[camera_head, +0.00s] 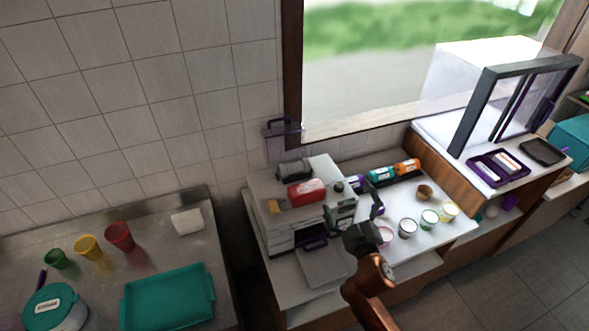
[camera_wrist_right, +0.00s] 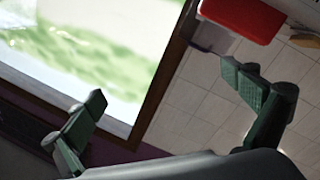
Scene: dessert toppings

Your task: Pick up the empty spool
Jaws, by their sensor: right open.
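I cannot tell for sure which thing is the empty spool. A dark grey roll-like thing (camera_head: 293,169) lies on top of the white machine (camera_head: 262,192), behind a red block (camera_head: 306,191). A small tan piece (camera_head: 277,206) lies at the machine's left front. My right gripper (camera_head: 358,208) is open and empty, just right of the machine top and the red block. In the right wrist view its two green-grey fingers (camera_wrist_right: 168,98) are spread wide with nothing between them. The red block (camera_wrist_right: 242,14) shows at the top there, beyond the right finger. My left gripper is out of view.
Several small cups, one of them white and green (camera_head: 429,218), stand on the counter right of my gripper. Teal (camera_head: 380,175) and orange (camera_head: 407,167) containers stand behind. A clear display case (camera_head: 490,95) is at far right. A teal tray (camera_head: 168,297) lies on the left table.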

